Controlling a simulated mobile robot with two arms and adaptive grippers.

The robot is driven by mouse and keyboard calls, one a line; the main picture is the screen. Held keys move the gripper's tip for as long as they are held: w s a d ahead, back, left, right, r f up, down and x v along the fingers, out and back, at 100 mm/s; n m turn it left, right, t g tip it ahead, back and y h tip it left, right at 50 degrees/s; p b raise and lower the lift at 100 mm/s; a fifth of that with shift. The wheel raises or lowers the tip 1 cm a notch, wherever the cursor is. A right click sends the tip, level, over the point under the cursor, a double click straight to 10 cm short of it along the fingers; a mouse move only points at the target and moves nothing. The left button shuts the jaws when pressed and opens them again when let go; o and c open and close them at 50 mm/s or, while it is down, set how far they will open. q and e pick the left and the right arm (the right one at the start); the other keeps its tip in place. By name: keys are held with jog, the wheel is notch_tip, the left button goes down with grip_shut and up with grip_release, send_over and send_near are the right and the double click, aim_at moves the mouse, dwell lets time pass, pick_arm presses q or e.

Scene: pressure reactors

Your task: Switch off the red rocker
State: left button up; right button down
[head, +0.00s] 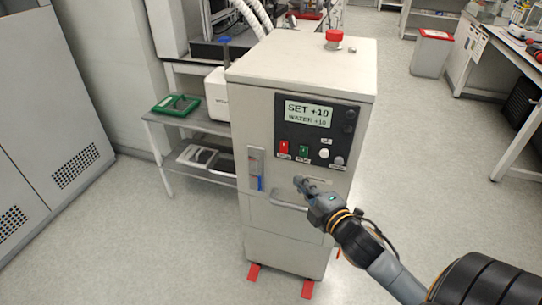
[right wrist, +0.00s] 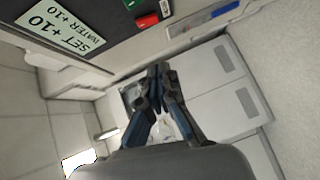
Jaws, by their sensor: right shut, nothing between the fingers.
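The red rocker (head: 284,147) is on the left of the dark control panel (head: 295,130), on the front of a light grey cabinet unit. A green rocker (head: 304,151) sits just right of it. In the right wrist view the red rocker (right wrist: 147,21) shows at the top, beside the display. My right gripper (head: 299,182) is shut and empty, in front of the cabinet, below and a little right of the red rocker and apart from it. In the right wrist view its fingers (right wrist: 158,70) are together. My left gripper is not in view.
The display (head: 308,114) reads SET +10 and WATER +10. A white knob (head: 323,153) and a grey knob (head: 339,161) are right of the rockers. A handle (head: 288,204) juts out below the panel. A side shelf (head: 190,128) stands left; floor in front is clear.

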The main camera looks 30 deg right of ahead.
jog(key=shift+d+r, duration=0.1)
jog(key=p, duration=0.1)
send_near(280, 150)
jog(key=w+a, duration=0.3)
jog(key=w+d, duration=0.2)
jog(key=d, duration=0.1)
jog(key=shift+w+d+f+p, duration=0.15)
jog(key=shift+w+f+p, duration=0.15)
jog(key=shift+w+f, duration=0.1)
